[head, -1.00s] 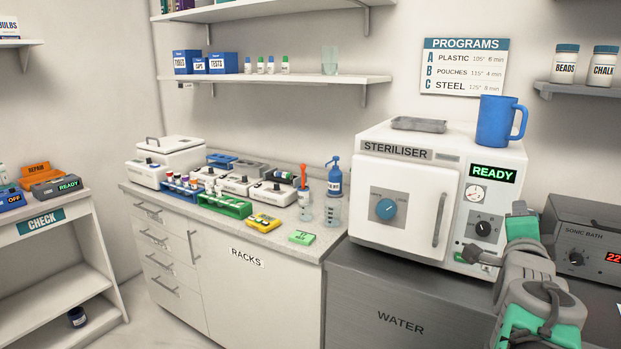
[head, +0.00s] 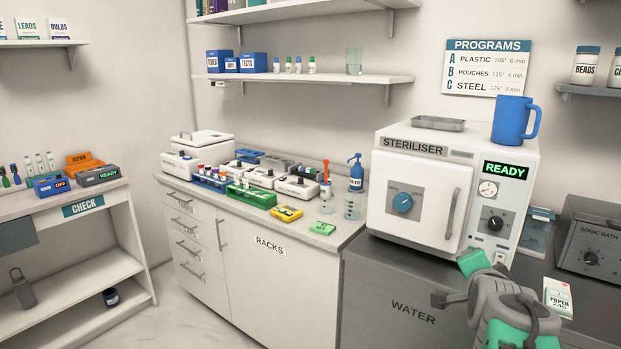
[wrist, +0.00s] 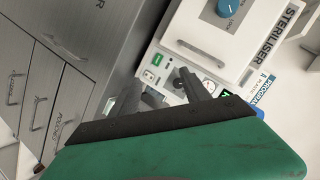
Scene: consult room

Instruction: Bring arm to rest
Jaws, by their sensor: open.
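My arm (head: 505,305) is at the lower right of the head view, folded in front of the steriliser (head: 415,205) and the grey WATER cabinet (head: 400,305). In the wrist view my gripper (wrist: 162,88) has its two dark fingers apart, with nothing between them. Behind the fingers the steriliser's front, with its knobs and gauge, shows tilted. The gripper seems clear of the steriliser, but the exact gap cannot be told. The steriliser door is shut and its display reads READY.
A blue mug (head: 513,120) and a grey tray (head: 438,123) stand on the steriliser. A paper box (head: 558,298) and the sonic bath (head: 590,240) are to the right. The counter (head: 330,238) at left holds racks and small devices. The floor between the units is clear.

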